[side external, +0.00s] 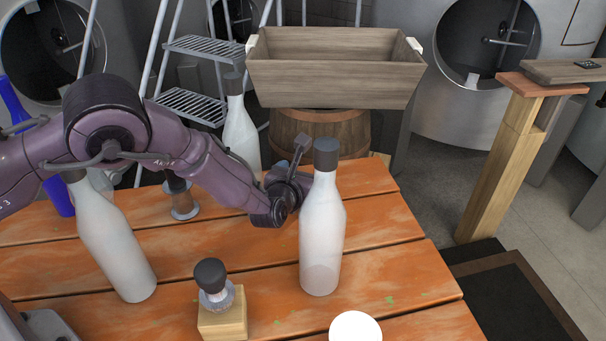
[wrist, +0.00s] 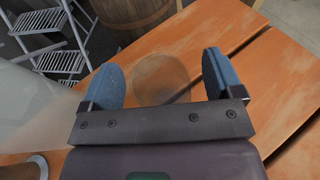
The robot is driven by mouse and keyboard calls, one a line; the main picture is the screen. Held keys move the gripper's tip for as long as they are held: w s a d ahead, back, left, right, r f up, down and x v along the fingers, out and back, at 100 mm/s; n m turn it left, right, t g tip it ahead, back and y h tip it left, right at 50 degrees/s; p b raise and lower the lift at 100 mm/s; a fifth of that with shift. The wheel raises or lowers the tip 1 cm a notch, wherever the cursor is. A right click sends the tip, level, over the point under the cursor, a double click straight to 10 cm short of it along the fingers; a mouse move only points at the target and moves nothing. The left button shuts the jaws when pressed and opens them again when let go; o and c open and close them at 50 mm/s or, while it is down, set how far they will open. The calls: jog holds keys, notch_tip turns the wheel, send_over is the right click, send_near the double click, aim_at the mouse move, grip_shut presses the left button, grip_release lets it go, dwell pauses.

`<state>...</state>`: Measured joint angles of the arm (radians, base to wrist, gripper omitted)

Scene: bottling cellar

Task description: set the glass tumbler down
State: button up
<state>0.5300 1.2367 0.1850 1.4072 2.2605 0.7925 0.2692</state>
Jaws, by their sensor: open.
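The glass tumbler (wrist: 160,76) shows in the wrist view as a faint, clear round shape over the orange table, between my fingers. It appears upright on the boards, with a gap to the finger on each side. My gripper (wrist: 162,80) is open around it, its two blue-padded fingers spread. In the side view my gripper (side external: 301,165) is low over the table, partly behind a white bottle (side external: 322,225). I cannot make out the tumbler there; the bottle probably hides it.
Another white bottle (side external: 112,240) stands at left, a third (side external: 240,130) behind my arm. A dark-capped stopper (side external: 213,285) sits on a wooden block (side external: 222,320); another (side external: 181,198) stands farther back. A white disc (side external: 356,328) is at the front. A wooden crate (side external: 335,83) stands beyond the table (side external: 400,265).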

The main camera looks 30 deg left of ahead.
jog(key=v, duration=0.7)
jog(key=shift+s+r, duration=0.15)
jog(key=shift+s, duration=0.1)
jog(key=s+a+r+n+g+y, duration=0.1)
jog(key=a+r+n, duration=0.2)
jog(key=r+n, duration=0.1)
jog(key=s+a+r+n+g+y, duration=0.1)
jog(key=a+r+n, duration=0.2)
jog(key=r+n, duration=0.1)
jog(key=s+a+r+n+g+y, duration=0.1)
jog(key=s+a+r+n+g, duration=0.1)
jog(key=a+r+n, duration=0.1)
jog(key=shift+a+r+n, duration=0.2)
jog(key=shift+r+n, duration=0.55)
jog(key=shift+n, duration=0.15)
jog(key=s+a+r+n+g+y, duration=0.1)
jog(key=s+a+r+n+g, duration=0.2)
jog(key=s+a+r+n, duration=0.45)
jog(key=s+r+n+h, duration=0.3)
jog(key=s+n, duration=0.3)
jog(key=s, duration=0.4)
jog(key=s+r+n+g+h, duration=0.1)
jog(key=s+r+n+h, duration=0.2)
jog(key=s+n, duration=0.3)
jog(key=s, duration=0.3)
jog(key=shift+s+d+n+g+h, duration=0.2)
jog(key=shift+s+n+g+h, duration=0.1)
jog(key=shift+s+n+h, duration=0.1)
